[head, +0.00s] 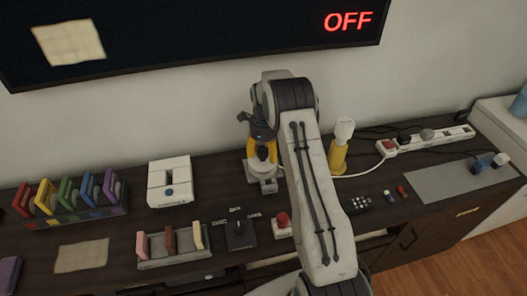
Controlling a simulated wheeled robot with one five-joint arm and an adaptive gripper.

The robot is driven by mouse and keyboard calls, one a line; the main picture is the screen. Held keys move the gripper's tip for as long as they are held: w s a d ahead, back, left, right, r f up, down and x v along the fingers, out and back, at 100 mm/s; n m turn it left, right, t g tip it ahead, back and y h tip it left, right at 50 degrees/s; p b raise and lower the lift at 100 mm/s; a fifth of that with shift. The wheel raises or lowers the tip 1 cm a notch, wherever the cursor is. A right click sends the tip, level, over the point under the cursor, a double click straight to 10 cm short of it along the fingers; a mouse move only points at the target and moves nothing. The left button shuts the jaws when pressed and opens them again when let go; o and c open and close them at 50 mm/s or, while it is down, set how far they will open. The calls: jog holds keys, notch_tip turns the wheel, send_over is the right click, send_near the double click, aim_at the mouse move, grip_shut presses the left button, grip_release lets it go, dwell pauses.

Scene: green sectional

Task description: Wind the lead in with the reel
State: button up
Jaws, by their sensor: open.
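A white lead (365,173) curves along the dark cabinet top from a red-and-white plug (387,147) at the power strip, leftward until my arm hides it. A yellow upright with a white top (339,155) stands right of my arm. Another yellow and grey piece (263,172) shows left of my arm. These may be parts of the reel; my arm hides what lies between them, so I cannot tell. My gripper (262,134) is open, pointing down at the left yellow piece; contact cannot be judged.
The white power strip (450,134) lies at the back right, near a grey mat (453,182). A red button (282,223), a joystick box (239,234) and a white box (171,181) stand left of my arm. Coloured holders (72,204) stand farther left. A wall screen hangs above.

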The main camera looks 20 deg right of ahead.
jog(key=shift+c, duration=0.5)
jog(key=c, duration=1.2)
